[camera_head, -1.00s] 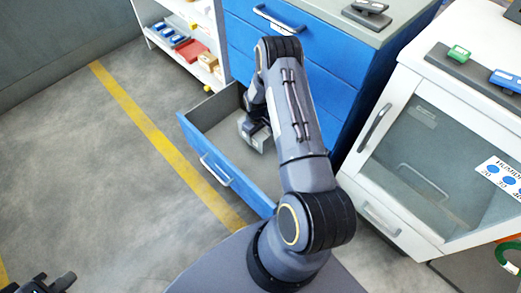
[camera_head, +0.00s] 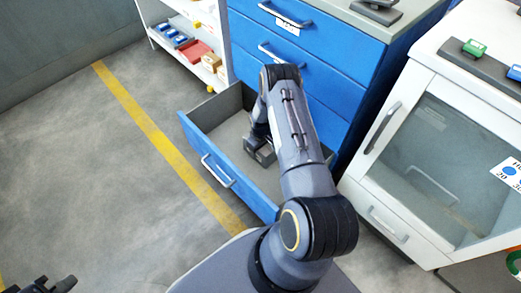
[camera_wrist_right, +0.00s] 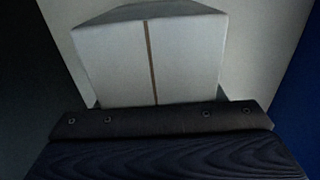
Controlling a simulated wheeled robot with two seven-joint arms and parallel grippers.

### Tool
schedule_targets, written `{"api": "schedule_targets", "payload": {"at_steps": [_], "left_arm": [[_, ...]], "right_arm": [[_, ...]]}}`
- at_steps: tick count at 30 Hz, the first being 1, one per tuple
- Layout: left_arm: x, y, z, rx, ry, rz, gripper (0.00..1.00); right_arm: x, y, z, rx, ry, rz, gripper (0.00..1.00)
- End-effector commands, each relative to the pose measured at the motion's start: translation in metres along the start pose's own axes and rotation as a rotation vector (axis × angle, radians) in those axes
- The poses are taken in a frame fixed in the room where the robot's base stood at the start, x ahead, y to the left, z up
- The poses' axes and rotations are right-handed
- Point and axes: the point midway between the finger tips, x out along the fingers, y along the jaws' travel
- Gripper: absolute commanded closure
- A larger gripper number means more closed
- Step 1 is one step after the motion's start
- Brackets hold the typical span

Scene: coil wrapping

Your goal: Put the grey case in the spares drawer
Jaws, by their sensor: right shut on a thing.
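The grey case (camera_wrist_right: 115,60) is a pale box with a thin brown line down its face in the right wrist view. My right gripper (camera_wrist_right: 160,112) is shut on it. In the head view my right arm reaches down into an open blue drawer (camera_head: 240,180), with the right gripper (camera_head: 262,150) inside the drawer's outline. The arm hides most of the case there, and I cannot tell whether it touches the drawer floor. I see no readable label on the open drawer. My left gripper (camera_head: 42,285) is cut off at the bottom left corner, away from the drawer.
The blue cabinet (camera_head: 330,75) has shut drawers above the open one. A white glass-fronted cabinet (camera_head: 395,200) stands to the right. A white shelf (camera_head: 222,40) with small boxes stands behind. The floor left of the drawer is clear, with a yellow line (camera_head: 150,130).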

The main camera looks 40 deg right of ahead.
Motion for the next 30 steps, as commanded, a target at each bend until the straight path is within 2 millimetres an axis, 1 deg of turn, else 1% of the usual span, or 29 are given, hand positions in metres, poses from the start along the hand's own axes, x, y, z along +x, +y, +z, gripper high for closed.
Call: {"api": "schedule_targets", "payload": {"at_steps": [5,6,11,19,23,26,30], "left_arm": [[0.004,-0.002,0.002,0.000,0.000,0.000,1.00],[0.004,-0.002,0.002,0.000,0.000,0.000,1.00],[0.003,-0.001,0.002,0.000,0.000,0.000,1.00],[0.002,-0.001,0.001,0.000,0.000,0.000,1.00],[-0.003,0.002,-0.002,0.000,0.000,0.000,1.00],[-0.009,0.004,-0.004,0.000,0.000,0.000,1.00],[-0.018,0.008,-0.009,0.000,0.000,0.000,1.00]], "right_arm": [[0.003,0.000,-0.001,0.000,0.001,0.000,0.81],[0.004,0.000,0.000,0.000,-0.001,0.000,0.37],[0.003,0.000,0.001,0.000,-0.001,-0.001,0.17],[0.002,0.000,0.001,0.000,-0.001,-0.001,0.17],[-0.007,0.000,0.000,0.000,0.000,0.000,0.17],[-0.024,0.000,0.000,0.000,0.000,0.000,0.17],[-0.056,0.000,0.000,-0.001,0.000,0.000,0.17]]}}
